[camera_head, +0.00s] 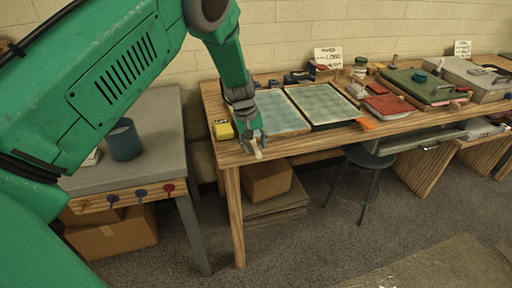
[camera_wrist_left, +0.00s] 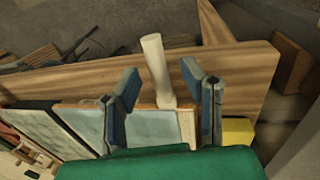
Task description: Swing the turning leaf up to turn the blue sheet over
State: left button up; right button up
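Two flat pale blue-green panels lie side by side on the wooden bench. The left panel, seemingly the turning leaf (camera_head: 282,113), has a wooden rim; the right one (camera_head: 323,104) has a dark frame. I cannot tell which surface is the blue sheet. A pale round handle (camera_wrist_left: 156,66) projects from the leaf's edge; its end also shows in the head view (camera_head: 257,153). My left gripper (camera_head: 252,141) is at the leaf's near left corner. In the left wrist view its fingers (camera_wrist_left: 160,78) stand apart on either side of the handle, with visible gaps. My right gripper is out of view.
A yellow block (camera_head: 223,130) sits left of the leaf on the bench (camera_head: 229,158). Red books (camera_head: 388,106), an orange piece (camera_head: 367,124) and a green board (camera_head: 418,86) lie to the right. A stool (camera_head: 367,158) stands below. A grey table with a blue cup (camera_head: 124,140) is at left.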

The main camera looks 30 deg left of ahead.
pick_arm(q)
jog(key=shift+w+d+f, duration=0.1)
jog(key=shift+d+f, duration=0.05)
jog(key=shift+f, duration=0.45)
jog(key=shift+d, duration=0.1)
grip_shut()
jog(key=shift+r, duration=0.1)
jog(key=shift+r, duration=0.15)
